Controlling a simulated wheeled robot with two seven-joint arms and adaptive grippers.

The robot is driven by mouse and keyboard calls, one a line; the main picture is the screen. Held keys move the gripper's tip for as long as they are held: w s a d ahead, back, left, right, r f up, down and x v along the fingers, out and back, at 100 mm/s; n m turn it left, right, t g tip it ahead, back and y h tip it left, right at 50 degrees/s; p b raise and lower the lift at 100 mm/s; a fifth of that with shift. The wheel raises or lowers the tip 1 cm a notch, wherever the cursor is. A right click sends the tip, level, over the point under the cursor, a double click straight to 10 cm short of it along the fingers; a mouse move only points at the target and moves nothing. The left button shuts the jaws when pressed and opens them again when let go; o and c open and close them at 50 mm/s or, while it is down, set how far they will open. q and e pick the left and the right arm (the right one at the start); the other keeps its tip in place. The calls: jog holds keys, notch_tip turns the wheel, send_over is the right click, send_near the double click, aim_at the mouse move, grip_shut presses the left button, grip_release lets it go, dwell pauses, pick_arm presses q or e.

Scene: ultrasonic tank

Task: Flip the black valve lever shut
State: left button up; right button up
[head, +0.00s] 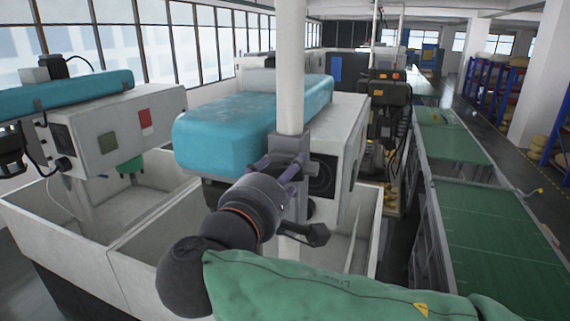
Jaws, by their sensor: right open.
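A white vertical pole (290,65) stands in front of me, with a grey block (289,148) fixed around it. A black lever-like piece with a wide end (316,235) sticks out to the right, low by the pole. It looks like the valve lever, though my wrist hides where it joins. My right gripper (280,172) reaches in from the lower right and is at the grey block. Its thin fingers are open and spread beside the block. I cannot tell whether they touch it. My left gripper is out of view.
White open tanks (60,215) stand at the left and behind the pole. Machines with blue covers (225,130) and a white control box (125,130) stand above them. Green-topped benches (500,235) run along the right, beyond a narrow gap.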

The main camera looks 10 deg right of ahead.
jog(key=shift+w+d, duration=0.45)
jog(key=shift+w, duration=0.15)
jog(key=shift+a, duration=0.1)
jog(key=c, duration=1.2)
jog(key=f+m+b, duration=0.1)
jog(key=m+b, duration=0.1)
jog(key=b, duration=0.3)
jog(key=shift+s, duration=0.1)
jog(key=shift+m+b, duration=0.6)
jog(key=shift+b, duration=0.05)
jog(key=o, duration=1.2)
jog(key=shift+r, duration=0.1)
